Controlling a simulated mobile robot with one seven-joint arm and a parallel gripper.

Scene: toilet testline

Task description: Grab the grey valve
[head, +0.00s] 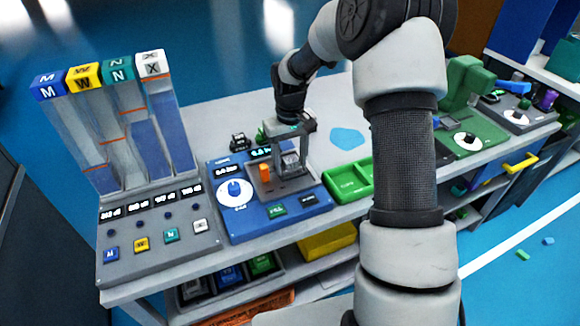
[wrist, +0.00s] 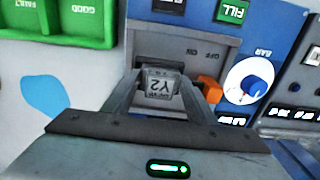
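The grey valve, a small grey block marked "Y2" (wrist: 161,86), shows in the wrist view between my two fingers. It sits at the grey plate of the blue test station, and it also shows in the head view (head: 290,163). My gripper (head: 291,165) is lowered over the station with one finger on each side of the block. In the wrist view the fingers (wrist: 161,82) come very close to the block's sides. I cannot tell whether they press on it. The block's lower part is hidden.
An orange part (head: 265,173) stands just left of the block. The blue station (head: 245,222) has a white dial (head: 235,192). Green trays (head: 350,180) lie to the right, and a grey unit with tall clear columns (head: 155,225) stands to the left. The table behind is mostly bare.

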